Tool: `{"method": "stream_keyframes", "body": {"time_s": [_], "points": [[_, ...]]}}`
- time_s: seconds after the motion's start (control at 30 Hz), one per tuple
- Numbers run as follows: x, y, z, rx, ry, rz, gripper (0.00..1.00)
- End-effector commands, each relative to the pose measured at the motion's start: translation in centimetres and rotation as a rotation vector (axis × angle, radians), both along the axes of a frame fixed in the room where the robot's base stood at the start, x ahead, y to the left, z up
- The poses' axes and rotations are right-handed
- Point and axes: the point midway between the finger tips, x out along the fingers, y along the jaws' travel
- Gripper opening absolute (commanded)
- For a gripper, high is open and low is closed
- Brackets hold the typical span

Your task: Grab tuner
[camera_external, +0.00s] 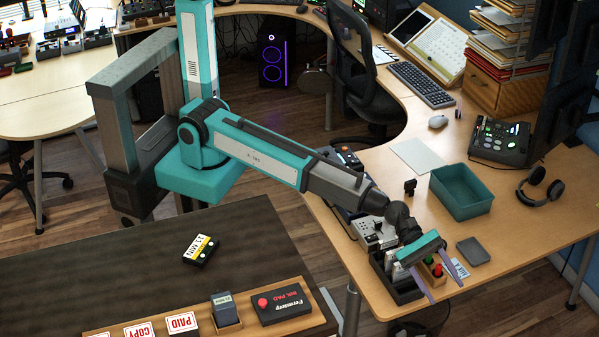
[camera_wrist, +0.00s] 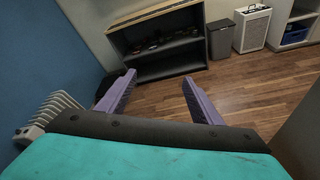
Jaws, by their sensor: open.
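A small black upright object (camera_external: 410,187), which looks like a clip-on tuner, stands on the curved wooden desk (camera_external: 545,225), left of a teal tray. It is too small to be sure of. My gripper (camera_external: 447,290) is at the desk's front edge, over a dark organizer (camera_external: 398,290) and well in front of the black object. Its two purple fingers are spread apart with nothing between them. In the wrist view my gripper (camera_wrist: 158,76) is open and faces the floor and a shelf; no tuner shows there.
The teal tray (camera_external: 463,192), a dark grey flat box (camera_external: 473,251), headphones (camera_external: 540,187) and a mixer (camera_external: 499,141) lie on the desk. A grey control device (camera_external: 374,232) is left of my wrist. A pale sheet (camera_external: 417,156) lies behind the black object.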

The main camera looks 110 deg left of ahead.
Motion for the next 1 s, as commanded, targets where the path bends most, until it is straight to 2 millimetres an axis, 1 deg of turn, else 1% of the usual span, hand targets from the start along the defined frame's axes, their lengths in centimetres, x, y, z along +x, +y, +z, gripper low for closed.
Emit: {"method": "stream_keyframes", "body": {"time_s": [0.03, 0.13, 0.43, 0.67, 0.8, 0.87, 1.0], "points": [[0.7, 2.0, 0.1, -0.025, 0.016, 0.019, 0.59], [1.2, 5.1, -0.5, -0.052, 0.041, 0.029, 0.59], [1.1, 14.2, -3.3, -0.091, 0.096, 0.025, 0.59], [0.1, 21.2, -5.1, -0.131, 0.127, 0.021, 0.59], [-0.9, 25.3, -6.0, -0.16, 0.138, 0.02, 0.59], [-1.5, 27.1, -6.4, -0.173, 0.141, 0.019, 0.59], [-2.8, 31.1, -7.2, -0.205, 0.147, 0.017, 0.59]]}}
